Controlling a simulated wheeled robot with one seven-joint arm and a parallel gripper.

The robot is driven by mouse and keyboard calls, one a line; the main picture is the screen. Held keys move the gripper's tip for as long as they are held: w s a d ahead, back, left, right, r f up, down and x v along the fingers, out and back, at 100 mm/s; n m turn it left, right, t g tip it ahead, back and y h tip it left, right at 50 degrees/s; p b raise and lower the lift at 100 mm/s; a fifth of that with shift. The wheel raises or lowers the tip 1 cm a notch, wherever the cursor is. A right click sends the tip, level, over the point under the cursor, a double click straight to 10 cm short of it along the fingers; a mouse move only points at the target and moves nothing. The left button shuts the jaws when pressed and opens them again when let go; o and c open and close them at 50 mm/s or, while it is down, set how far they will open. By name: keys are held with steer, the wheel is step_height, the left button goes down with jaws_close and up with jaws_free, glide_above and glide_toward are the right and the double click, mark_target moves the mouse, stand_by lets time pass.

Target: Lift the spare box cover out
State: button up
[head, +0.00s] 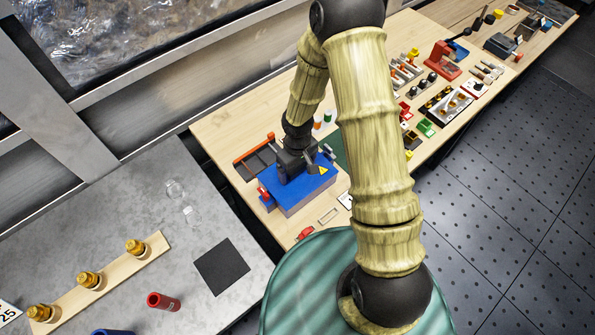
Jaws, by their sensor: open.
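A box with a flat blue top (297,195) and greyish sides stands on the wooden bench; a yellow warning triangle (323,170) is on its top. I take the blue top to be the cover, but cannot tell whether it is the spare one. My gripper (303,171) is above the back part of this top, open, with its dark body hiding some of it. I cannot tell whether the fingers touch the top. A small red part (264,193) shows at the box's left side.
A dark slotted rack with an orange edge (254,148) stands close behind the box at left. Small colored parts, a red device (444,60) and a tray (446,104) fill the bench to the right. A grey table (140,225) lies left.

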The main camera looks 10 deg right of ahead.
mark_target(298, 168)
stand_by(0.5)
steer(key=c, duration=1.4)
steer(key=shift+o, duration=0.2)
step_height(298, 168, up, 10)
steer(key=shift+b, duration=0.35)
